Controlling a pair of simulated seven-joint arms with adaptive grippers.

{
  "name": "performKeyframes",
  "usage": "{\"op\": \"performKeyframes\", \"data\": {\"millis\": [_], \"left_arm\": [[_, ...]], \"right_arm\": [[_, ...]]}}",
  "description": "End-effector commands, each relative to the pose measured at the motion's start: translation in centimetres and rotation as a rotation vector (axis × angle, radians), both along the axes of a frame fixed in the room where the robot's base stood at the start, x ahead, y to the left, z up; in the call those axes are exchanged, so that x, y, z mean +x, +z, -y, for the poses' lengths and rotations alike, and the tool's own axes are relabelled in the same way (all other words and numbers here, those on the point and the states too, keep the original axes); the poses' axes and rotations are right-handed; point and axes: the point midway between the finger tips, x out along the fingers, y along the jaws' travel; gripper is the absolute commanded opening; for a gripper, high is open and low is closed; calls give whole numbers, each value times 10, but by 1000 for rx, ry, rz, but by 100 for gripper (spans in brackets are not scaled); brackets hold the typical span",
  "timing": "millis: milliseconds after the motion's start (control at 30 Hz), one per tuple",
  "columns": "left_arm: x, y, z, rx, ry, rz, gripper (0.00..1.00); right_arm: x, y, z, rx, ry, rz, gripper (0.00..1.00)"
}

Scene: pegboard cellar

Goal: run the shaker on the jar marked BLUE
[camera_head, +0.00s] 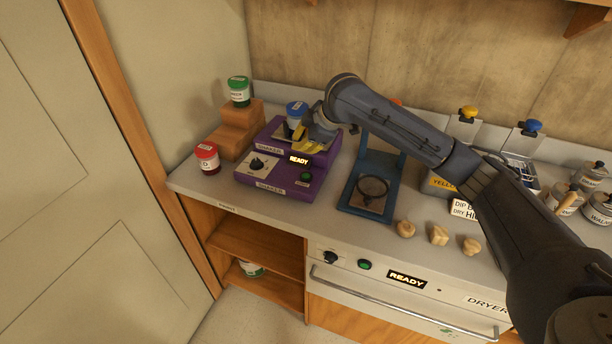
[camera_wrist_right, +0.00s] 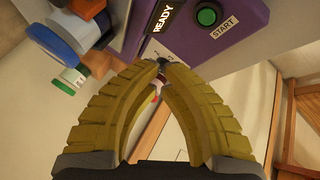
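The purple shaker (camera_head: 275,195) stands on the counter at left. Its display (camera_head: 299,159) reads READY. It has a dial (camera_head: 257,163) and a green START button (camera_head: 306,177), which also shows in the right wrist view (camera_wrist_right: 207,15). The blue-lidded jar (camera_head: 295,113) stands upright at the shaker's back; its blue lid shows in the wrist view (camera_wrist_right: 50,42). My right gripper (camera_head: 300,147) is above the shaker, just in front of this jar. Its yellow fingers (camera_wrist_right: 163,66) come together at the tips, with no object visibly held. My left gripper is out of view.
A green-lidded jar (camera_head: 239,92) stands on a wooden step block (camera_head: 236,130); a red-lidded jar (camera_head: 207,158) is in front. A blue stand (camera_head: 354,198) is right of the shaker. Wooden pieces (camera_head: 439,236) lie near the front edge. My right arm crosses above the counter.

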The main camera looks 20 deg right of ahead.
Motion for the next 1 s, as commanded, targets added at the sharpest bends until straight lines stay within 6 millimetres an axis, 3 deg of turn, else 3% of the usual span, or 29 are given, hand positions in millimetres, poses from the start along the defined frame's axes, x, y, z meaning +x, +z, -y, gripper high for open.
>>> {"op": "performKeyframes", "data": {"millis": [500, 1000], "left_arm": [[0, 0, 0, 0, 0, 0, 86], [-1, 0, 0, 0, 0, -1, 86]], "right_arm": [[0, -57, 0, 0, -1, -1, 0], [0, -75, 0, -1, 0, 0, 0]]}}
